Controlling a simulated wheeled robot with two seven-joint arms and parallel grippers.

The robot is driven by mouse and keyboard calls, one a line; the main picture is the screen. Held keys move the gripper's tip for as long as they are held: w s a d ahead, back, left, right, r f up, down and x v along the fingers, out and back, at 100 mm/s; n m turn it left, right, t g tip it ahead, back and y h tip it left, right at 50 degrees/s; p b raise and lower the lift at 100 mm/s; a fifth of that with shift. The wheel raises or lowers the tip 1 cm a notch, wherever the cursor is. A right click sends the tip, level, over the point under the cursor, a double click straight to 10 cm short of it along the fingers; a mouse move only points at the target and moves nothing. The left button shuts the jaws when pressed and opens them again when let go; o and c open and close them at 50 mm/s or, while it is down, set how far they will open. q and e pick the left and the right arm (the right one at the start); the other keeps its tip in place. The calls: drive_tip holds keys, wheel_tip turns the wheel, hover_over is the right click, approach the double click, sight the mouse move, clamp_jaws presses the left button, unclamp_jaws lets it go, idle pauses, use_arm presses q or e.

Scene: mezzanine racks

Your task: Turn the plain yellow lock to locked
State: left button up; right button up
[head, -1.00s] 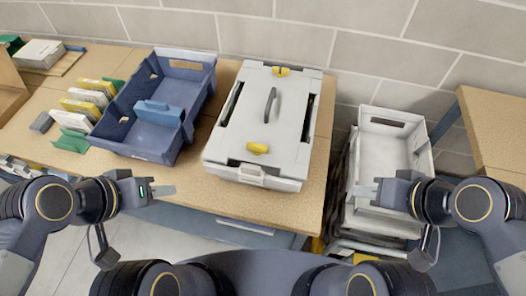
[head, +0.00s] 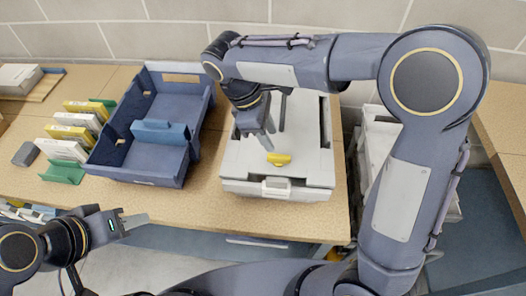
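A grey-white case (head: 240,165) lies on the table with its lid down. A yellow lock (head: 279,159) sits at its near edge, above a pale front latch (head: 276,187), with its long side running roughly left to right. The second yellow lock, at the far edge earlier, is now hidden behind my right arm. My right gripper (head: 268,138) points down over the case, just above and left of the near lock, apparently apart from it; its finger gap is unclear. My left gripper (head: 136,221) is empty in front of the table, seen edge-on.
A blue tote (head: 140,175) with a blue block (head: 160,132) inside stands left of the case. Several yellow, white and green boxes stand further left. A pale crate (head: 378,120) is at the right, partly behind my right arm. Bare table shows before the case.

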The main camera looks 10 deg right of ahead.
sight(279, 156)
drive_tip(key=x, duration=0.8)
drive_tip(key=shift+w+a, duration=0.1)
drive_tip(key=shift+a, duration=0.1)
drive_tip(key=shift+c, duration=0.2)
clamp_jaws()
